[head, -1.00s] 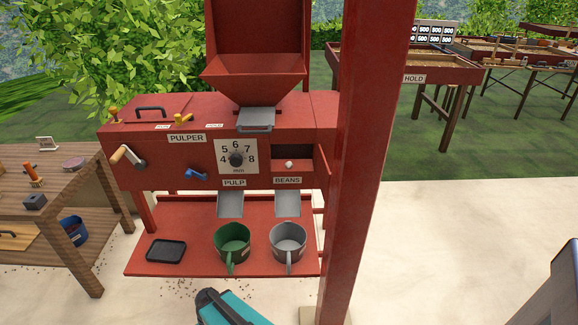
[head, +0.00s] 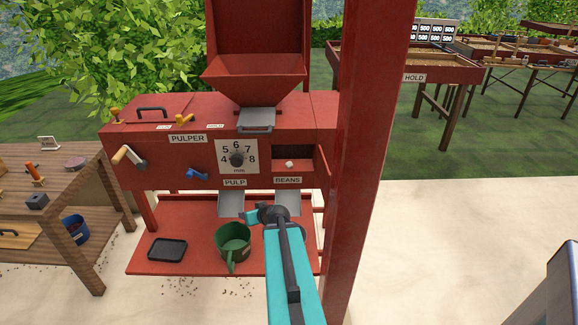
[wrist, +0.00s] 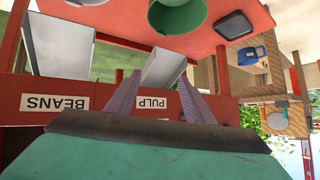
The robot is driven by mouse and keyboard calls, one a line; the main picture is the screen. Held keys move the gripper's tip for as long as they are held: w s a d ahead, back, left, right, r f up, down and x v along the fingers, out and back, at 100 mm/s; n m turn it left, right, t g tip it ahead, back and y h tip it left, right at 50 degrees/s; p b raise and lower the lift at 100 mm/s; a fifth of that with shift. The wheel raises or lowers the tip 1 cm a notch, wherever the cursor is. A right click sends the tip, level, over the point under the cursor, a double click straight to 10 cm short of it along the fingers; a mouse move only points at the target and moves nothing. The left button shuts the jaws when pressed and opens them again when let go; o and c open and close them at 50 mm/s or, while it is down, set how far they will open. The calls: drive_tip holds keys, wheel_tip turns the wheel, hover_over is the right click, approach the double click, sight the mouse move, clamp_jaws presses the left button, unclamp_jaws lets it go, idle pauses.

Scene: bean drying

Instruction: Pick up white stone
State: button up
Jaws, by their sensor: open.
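The white stone (head: 289,164) is a small pale lump in the dark open recess of the red pulper (head: 140,165), above the BEANS label. It does not show in the wrist view. My gripper (wrist: 158,88) is open, with two purple-grey fingers apart and nothing seen between them. It is in front of the PULP label (wrist: 152,104), which appears upside down in the wrist view. In the head view my teal arm rises in front of the chutes, its end just below and left of the recess. The fingertips are not clear there.
A red flap (head: 323,165) stands open right of the recess. A red post (head: 370,150) rises close on the right. A green cup (head: 232,240) and a black tray (head: 167,249) sit on the lower shelf. A grey cup (wrist: 85,2) shows at the wrist view's top edge.

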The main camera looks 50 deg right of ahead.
drive_tip(key=s+d+r+m+h, duration=0.1)
drive_tip(key=s+d+r+h, duration=0.2)
drive_tip(key=d+r, duration=0.4)
drive_tip(key=s+d+r+m+h, duration=0.1)
drive_tip(key=s+d+r+h, duration=0.1)
drive_tip(key=s+d+r, duration=0.3)
drive_tip(key=d+r, duration=0.1)
drive_tip(key=d, duration=0.3)
drive_tip(key=shift+s+d+r+m+t+h, duration=0.3)
drive_tip(key=shift+s+d+r+h, duration=0.1)
drive_tip(key=shift+d, duration=0.1)
